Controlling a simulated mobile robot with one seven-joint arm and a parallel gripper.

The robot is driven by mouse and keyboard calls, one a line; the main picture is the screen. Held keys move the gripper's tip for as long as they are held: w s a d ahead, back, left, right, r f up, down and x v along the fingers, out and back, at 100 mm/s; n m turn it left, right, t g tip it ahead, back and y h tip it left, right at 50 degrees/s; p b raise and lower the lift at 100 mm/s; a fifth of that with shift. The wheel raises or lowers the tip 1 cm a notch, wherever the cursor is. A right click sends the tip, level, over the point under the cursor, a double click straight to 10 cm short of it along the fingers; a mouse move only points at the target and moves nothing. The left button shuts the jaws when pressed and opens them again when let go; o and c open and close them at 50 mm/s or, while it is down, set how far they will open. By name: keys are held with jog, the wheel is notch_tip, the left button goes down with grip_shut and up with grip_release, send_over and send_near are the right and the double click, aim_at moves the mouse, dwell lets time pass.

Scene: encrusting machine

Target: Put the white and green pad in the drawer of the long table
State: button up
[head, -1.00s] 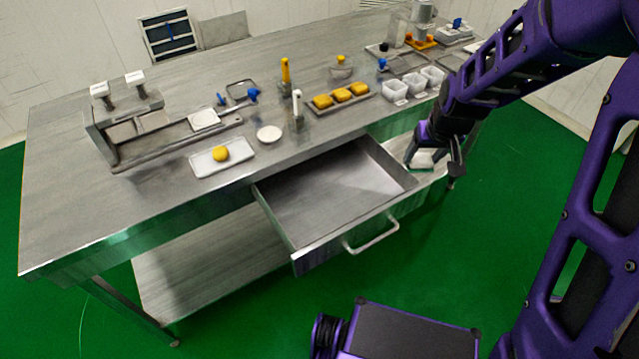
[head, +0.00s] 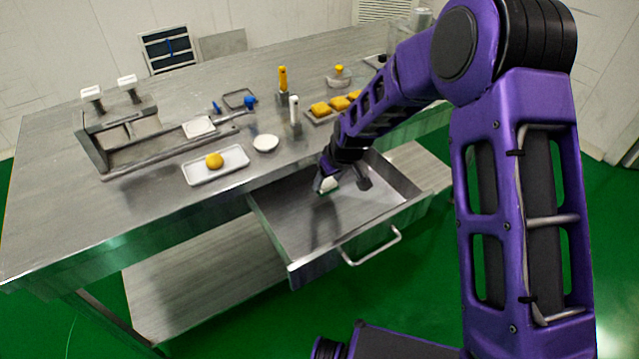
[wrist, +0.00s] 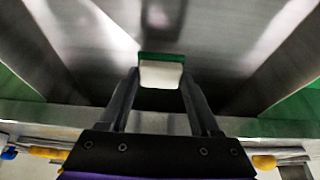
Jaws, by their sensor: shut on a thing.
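The white and green pad (wrist: 161,73) is held between the two fingers of my gripper (wrist: 160,80) in the wrist view. In the head view the pad (head: 328,185) shows below my gripper (head: 344,182), partly covered by the fingers. My gripper is shut on the pad. The drawer (head: 300,226) of the long table (head: 60,215) is pulled open, and its visible floor is bare. The gripper and pad are over the inside of the drawer, towards its back. I cannot tell whether the pad touches the drawer floor.
The table top holds a white tray with a yellow ball (head: 214,160), a small white dish (head: 266,143), yellow blocks (head: 320,109) and a metal press (head: 118,130). The drawer handle (head: 371,246) sticks out at the front. The drawer walls stand around the gripper.

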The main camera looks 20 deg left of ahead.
jog(key=x, duration=0.2)
jog(key=shift+f, duration=0.4)
jog(key=shift+w+a+f, duration=0.2)
jog(key=shift+w+a, duration=0.35)
jog(key=shift+a, duration=0.05)
jog(key=shift+w+a+f, duration=0.25)
jog(key=shift+w+a, duration=0.3)
jog(key=shift+a, duration=0.1)
jog(key=shift+f, duration=0.15)
jog(key=shift+f+b, duration=0.2)
jog(key=shift+b, duration=0.25)
jog(key=o, duration=1.5)
jog(key=shift+r, duration=0.1)
